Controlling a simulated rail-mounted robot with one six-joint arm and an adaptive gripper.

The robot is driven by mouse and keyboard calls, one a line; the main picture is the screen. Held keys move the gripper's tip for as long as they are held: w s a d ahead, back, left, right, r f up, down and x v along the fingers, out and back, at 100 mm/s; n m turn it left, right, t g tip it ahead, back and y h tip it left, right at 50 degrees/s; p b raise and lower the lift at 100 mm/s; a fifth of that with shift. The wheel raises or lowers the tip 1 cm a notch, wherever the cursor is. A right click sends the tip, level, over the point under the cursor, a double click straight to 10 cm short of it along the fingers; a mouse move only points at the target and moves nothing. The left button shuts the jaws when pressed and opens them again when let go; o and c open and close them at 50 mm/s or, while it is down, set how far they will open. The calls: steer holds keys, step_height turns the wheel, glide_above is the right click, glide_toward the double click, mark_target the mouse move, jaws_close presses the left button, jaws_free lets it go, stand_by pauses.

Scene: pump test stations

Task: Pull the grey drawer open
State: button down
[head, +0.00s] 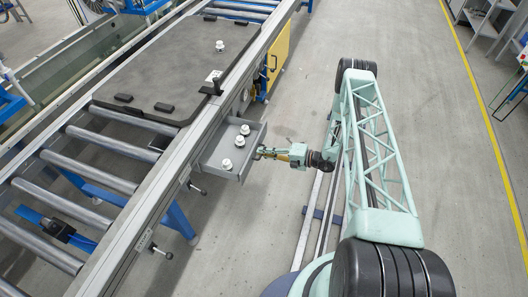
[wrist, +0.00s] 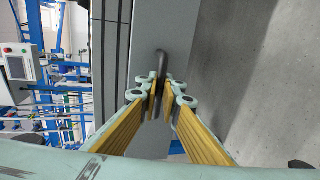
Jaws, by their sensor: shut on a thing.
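The grey drawer (head: 245,171) stands out from the side of the roller conveyor in the head view, so it is at least partly open. Three small white fittings (head: 227,164) stand inside it. My gripper (head: 261,153) is at the drawer's outer front face, reaching in from the right. In the wrist view my gripper (wrist: 161,96) is closed around the dark bar handle (wrist: 161,62) on the grey drawer front (wrist: 150,25). The fingers hide the lower part of the handle.
The conveyor (head: 148,205) runs along the left, with a dark plate (head: 180,62) on its rollers. A white fitting (head: 220,46) stands on the plate. A yellow panel (head: 279,60) is beyond the drawer. The floor (head: 440,140) to the right is clear.

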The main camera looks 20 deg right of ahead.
steer(key=c, duration=3.1)
jaws_free()
steer(key=shift+c, duration=0.2)
steer(key=shift+d, duration=0.1)
steer(key=v, duration=1.1)
steer(key=shift+s+d, duration=0.25)
steer(key=shift+s, duration=0.05)
steer(key=shift+r, duration=0.1)
steer(key=shift+r, duration=0.15)
